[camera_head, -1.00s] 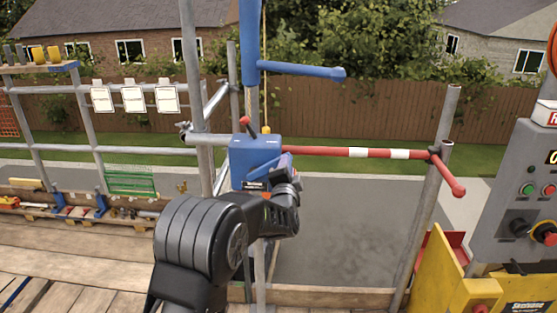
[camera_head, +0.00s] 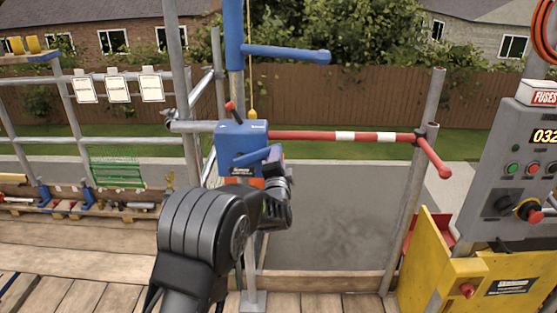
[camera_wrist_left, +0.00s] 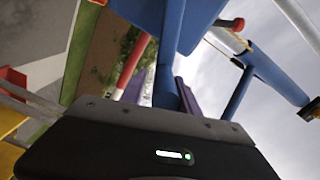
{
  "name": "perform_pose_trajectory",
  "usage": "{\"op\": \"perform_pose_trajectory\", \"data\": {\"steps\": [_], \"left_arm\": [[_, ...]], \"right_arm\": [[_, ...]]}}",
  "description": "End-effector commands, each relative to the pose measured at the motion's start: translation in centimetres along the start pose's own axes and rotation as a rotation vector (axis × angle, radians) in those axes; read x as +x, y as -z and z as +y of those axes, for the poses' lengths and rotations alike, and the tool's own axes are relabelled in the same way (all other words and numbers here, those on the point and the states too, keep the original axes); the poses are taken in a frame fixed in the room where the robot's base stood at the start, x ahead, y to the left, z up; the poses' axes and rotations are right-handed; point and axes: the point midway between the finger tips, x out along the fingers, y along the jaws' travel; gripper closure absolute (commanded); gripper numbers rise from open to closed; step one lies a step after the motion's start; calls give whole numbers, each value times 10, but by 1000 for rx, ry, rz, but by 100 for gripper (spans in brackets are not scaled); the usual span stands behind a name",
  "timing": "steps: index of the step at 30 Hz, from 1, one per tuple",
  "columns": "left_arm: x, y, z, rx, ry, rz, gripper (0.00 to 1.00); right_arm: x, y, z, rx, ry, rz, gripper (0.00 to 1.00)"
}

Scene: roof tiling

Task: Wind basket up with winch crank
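The blue winch box (camera_head: 242,140) is mounted on the post of the blue hoist, with a small red-tipped lever on top. Its blue crank arm (camera_head: 250,158) slants out from the front face. My left gripper (camera_head: 274,156) is at the outer end of the crank; in the wrist view the blue crank bar (camera_wrist_left: 168,60) runs down to the gripper, with a purple finger (camera_wrist_left: 186,95) beside it. It appears shut on the crank; my wrist partly hides the grip. I cannot make out the basket. My right gripper is not in view.
A red-and-white barrier bar (camera_head: 345,136) crosses the gap right of the winch. A grey control panel (camera_head: 515,150) and yellow machine (camera_head: 440,270) stand at right. Tools lie along the left edge. Wooden planks (camera_head: 75,268) form the floor.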

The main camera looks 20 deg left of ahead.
Motion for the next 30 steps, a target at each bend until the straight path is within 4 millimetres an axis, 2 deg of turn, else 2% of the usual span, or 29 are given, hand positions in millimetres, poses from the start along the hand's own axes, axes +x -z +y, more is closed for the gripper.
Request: {"op": "perform_pose_trajectory", "data": {"steps": [1,4,12,16,30], "left_arm": [[0,-1,1,1,-2,-2,60],[0,-1,0,1,-1,-1,52],[0,0,-1,1,1,1,51],[-6,1,0,1,1,2,51],[-73,-1,0,-1,0,0,51]], "right_arm": [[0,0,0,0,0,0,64],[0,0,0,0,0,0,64],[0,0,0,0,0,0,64],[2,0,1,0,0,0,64],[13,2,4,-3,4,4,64]]}}
